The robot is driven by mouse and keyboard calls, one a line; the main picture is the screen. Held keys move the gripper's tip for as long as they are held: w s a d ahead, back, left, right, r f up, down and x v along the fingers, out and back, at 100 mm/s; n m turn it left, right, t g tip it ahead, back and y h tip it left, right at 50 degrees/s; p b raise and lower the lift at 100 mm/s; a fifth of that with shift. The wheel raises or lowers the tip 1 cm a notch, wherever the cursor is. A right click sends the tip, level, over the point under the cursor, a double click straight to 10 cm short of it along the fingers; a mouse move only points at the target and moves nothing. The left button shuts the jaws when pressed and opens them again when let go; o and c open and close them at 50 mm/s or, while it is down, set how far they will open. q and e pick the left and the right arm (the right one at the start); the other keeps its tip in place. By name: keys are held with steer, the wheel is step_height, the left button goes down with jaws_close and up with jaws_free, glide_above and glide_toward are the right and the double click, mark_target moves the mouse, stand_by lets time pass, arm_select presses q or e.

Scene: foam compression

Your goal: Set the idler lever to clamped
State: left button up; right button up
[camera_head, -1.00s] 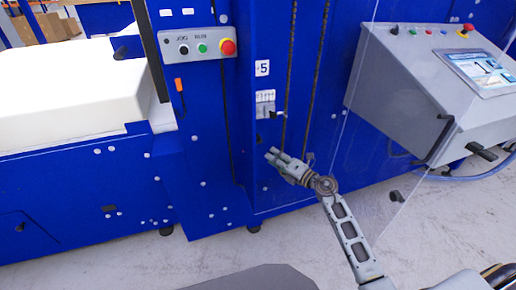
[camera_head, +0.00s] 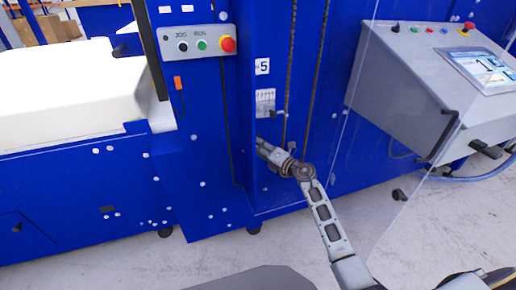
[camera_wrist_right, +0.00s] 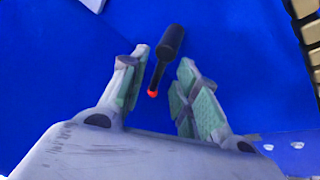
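The idler lever shows in the right wrist view as a black cylindrical handle (camera_wrist_right: 170,42) on a thin dark shaft with a red end. In the head view its small dark knob (camera_head: 272,114) is at the lower edge of a pale marked plate (camera_head: 265,102), under the label 5. Which setting it is at I cannot tell. My right gripper (camera_head: 262,146) is just below the plate in the head view. In the wrist view it is open (camera_wrist_right: 163,60), with the lever showing between its two fingertips; no contact is visible. My left gripper is out of view.
A control box (camera_head: 198,40) with JOG and RUN buttons and a red stop knob is up and left. Two vertical chains run right of the plate. A clear panel (camera_head: 375,150) and a grey console (camera_head: 420,85) stand to the right.

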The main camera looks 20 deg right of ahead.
steer(key=shift+w+a, duration=0.25)
steer(key=shift+w, duration=0.25)
steer(key=shift+c, duration=0.4)
jaws_close()
